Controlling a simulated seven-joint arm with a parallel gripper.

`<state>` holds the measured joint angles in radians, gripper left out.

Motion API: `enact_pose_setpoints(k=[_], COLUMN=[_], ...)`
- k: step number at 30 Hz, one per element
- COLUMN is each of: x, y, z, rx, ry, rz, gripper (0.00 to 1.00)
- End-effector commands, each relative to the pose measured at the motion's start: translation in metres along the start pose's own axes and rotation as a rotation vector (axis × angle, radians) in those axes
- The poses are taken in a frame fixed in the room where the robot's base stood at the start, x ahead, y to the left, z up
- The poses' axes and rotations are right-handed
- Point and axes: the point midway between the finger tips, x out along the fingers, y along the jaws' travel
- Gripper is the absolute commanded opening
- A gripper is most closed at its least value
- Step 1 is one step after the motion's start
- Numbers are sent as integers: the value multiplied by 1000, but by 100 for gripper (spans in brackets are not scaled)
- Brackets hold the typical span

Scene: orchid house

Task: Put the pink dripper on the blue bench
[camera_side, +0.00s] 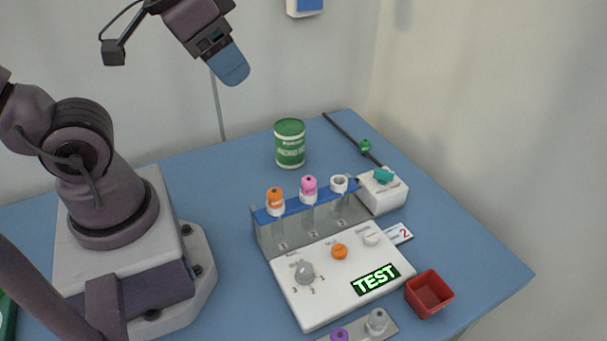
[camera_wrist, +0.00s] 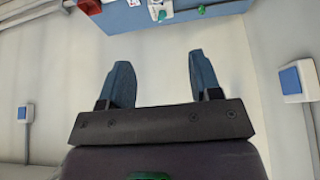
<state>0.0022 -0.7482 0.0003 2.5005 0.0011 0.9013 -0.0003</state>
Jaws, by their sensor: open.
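The pink dripper (camera_side: 309,185) sits in the middle holder of a small rack (camera_side: 262,238) with a blue top, between an orange dripper (camera_side: 275,196) and a white ring-topped holder (camera_side: 339,183). The blue bench (camera_side: 450,240) is the large blue surface under everything. My gripper (camera_side: 231,70) is high above the back of the bench, up and left of the rack, well apart from the pink dripper. In the wrist view my gripper (camera_wrist: 156,82) has its two blue fingers spread with nothing between them. The pink dripper cannot be made out in the wrist view.
A white panel (camera_side: 330,295) with knobs and a lit TEST display stands before the rack. A green can (camera_side: 289,143) is behind it. A white box (camera_side: 382,192) with a teal top and a red tray (camera_side: 429,294) are to the right. Bench is bare left of the can and at the right.

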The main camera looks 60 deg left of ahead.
Motion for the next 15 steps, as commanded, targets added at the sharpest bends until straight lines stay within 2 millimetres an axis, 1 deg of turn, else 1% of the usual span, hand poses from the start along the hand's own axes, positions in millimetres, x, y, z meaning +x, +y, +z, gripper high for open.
enact_pose_setpoints(k=[2,5,8,11,14,15], x=[6,21,42,68,95,106], y=[2,4,7,11,14,14], z=[1,0,-6,-13,-20,-22], rx=[7,16,-24,-205,-465,-577], ry=[-29,-104,-205,-308,-392,-416], rz=[4,13,18,-8,-75,-109], gripper=[58,58,58,58,58,58])
